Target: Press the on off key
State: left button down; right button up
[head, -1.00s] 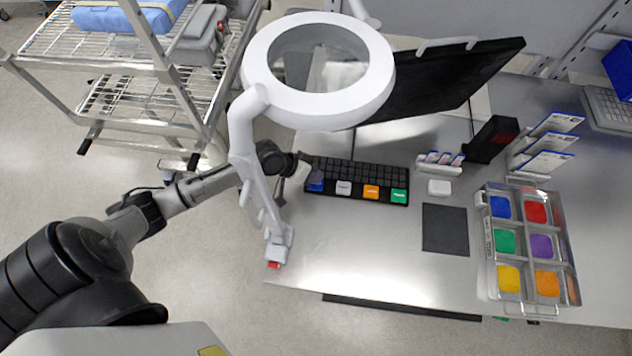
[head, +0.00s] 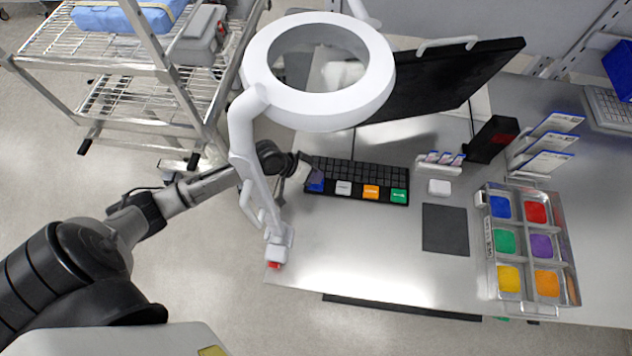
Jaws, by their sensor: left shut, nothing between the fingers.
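A black keyboard (head: 362,175) lies on the steel bench, with a front row of large coloured keys. From left to right these are a blue key (head: 315,187), a white key (head: 343,188), an orange key (head: 371,192) and a green key (head: 399,196). Their labels are too small to read, so I cannot tell which is the on off key. My left gripper (head: 309,177) is shut and empty at the keyboard's left end, by the blue key. I cannot tell whether it touches the key. The lamp's arm partly hides my left arm. My right gripper is out of view.
A white ring magnifier lamp (head: 262,55) hangs over the bench, its arm close to my left wrist. A black monitor (head: 450,80) stands behind the keyboard. A tray of coloured compartments (head: 487,250) is at right. The bench in front of the keyboard is clear.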

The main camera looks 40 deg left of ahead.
pick_arm(q)
jog(key=shift+f, duration=0.2)
jog(key=shift+f, duration=0.25)
jog(key=shift+f+b, duration=0.35)
jog(key=shift+f, duration=0.1)
dwell(0.7)
jog(key=shift+r, duration=0.1)
jog(key=shift+r+p, duration=0.6)
jog(key=shift+p, duration=0.15)
jog(key=shift+r, duration=0.2)
jog(key=shift+r+p, duration=0.1)
jog(key=shift+p, duration=0.25)
